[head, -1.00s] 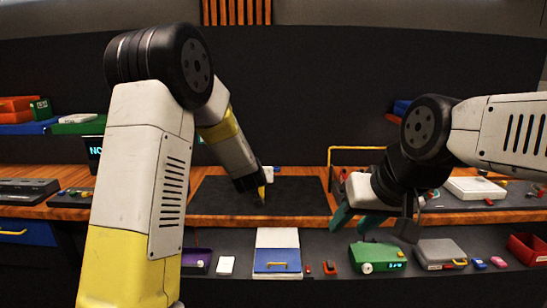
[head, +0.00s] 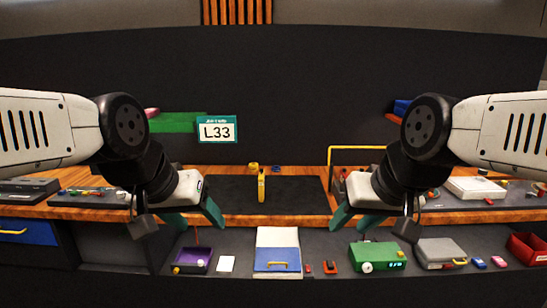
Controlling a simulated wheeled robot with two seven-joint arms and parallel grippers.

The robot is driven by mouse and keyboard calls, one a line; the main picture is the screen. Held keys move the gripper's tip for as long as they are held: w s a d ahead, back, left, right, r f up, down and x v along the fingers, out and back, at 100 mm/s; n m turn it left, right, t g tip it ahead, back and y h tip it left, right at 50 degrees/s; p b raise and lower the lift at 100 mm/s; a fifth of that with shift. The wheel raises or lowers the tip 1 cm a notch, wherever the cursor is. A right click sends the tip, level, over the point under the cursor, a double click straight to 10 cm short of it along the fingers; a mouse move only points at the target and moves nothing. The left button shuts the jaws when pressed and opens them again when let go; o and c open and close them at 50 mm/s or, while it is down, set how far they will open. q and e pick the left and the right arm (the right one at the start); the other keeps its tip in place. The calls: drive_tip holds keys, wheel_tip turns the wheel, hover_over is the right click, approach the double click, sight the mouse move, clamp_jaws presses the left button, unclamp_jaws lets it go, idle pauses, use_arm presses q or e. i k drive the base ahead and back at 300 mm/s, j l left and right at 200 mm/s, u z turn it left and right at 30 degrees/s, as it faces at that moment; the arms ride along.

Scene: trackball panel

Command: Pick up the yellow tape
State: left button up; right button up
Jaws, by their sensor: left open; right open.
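A small round yellow thing (head: 253,167), which looks like a tape roll, is at the back edge of the dark mat (head: 295,195). A narrow upright yellow thing (head: 261,185) is on the middle of the mat. I cannot tell for certain which of the two is the yellow tape. My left gripper (head: 192,217) is open and empty, left of the mat and in front of the bench. My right gripper (head: 357,218) is open and empty to the mat's right. Neither gripper touches a yellow thing.
A lower shelf holds a purple tray (head: 192,261), a white and blue box (head: 277,262), a green device (head: 378,257) and a grey case (head: 440,252). A yellow-railed rack (head: 358,148) stands right of the mat. An L33 sign (head: 217,130) is behind. The mat is mostly clear.

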sight(262, 175)
drive_tip(key=i+l+u, duration=0.3)
drive_tip(key=l, duration=0.2)
drive_tip(key=l+u, duration=0.2)
drive_tip(key=i+j+z, duration=0.5)
drive_tip(key=j, duration=0.35)
drive_tip(key=i, duration=0.1)
